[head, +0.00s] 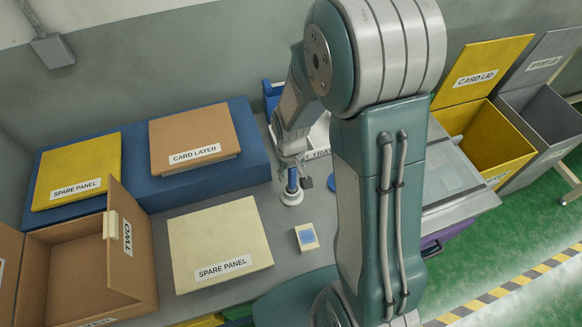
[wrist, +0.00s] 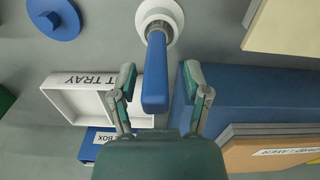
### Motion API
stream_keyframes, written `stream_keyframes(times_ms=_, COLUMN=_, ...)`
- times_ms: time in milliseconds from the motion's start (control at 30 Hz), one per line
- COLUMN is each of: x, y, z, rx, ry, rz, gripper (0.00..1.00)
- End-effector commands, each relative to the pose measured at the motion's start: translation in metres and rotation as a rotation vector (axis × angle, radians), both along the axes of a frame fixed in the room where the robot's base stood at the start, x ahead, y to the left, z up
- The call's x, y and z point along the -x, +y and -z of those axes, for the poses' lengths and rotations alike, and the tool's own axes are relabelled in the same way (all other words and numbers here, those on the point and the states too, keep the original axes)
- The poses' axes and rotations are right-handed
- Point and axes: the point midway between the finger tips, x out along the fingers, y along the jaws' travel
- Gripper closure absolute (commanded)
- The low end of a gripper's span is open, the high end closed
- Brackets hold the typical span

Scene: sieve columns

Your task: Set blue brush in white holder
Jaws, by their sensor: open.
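In the head view the blue handle (head: 292,180) stands roughly upright over the round white holder (head: 291,198) on the grey bench. The brush's lower end appears to be in the holder's centre, but its seating is hidden. My gripper (wrist: 160,75) is open, one finger on each side of the handle, with gaps visible. In the head view my gripper (head: 297,168) is just above and beside the handle, partly hiding it.
A white tray (wrist: 52,98) and a blue disc (wrist: 53,30) with a peg are nearby. A cream spare panel (head: 220,240) and a small blue-topped block (head: 306,237) lie in front. A blue platform (head: 135,188) carries panels at left. Yellow and grey bins stand at right.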

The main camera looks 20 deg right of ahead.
Motion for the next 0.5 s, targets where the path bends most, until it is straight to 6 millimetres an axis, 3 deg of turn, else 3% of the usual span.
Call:
stream_keyframes(times_ms=167, x=-0.001, y=0.000, z=-0.022, rx=0.000, ry=-0.006, rz=0.000, gripper=0.39)
stream_keyframes(times_ms=500, x=-0.001, y=0.001, z=-0.092, rx=0.000, ry=-0.007, rz=0.000, gripper=0.39)
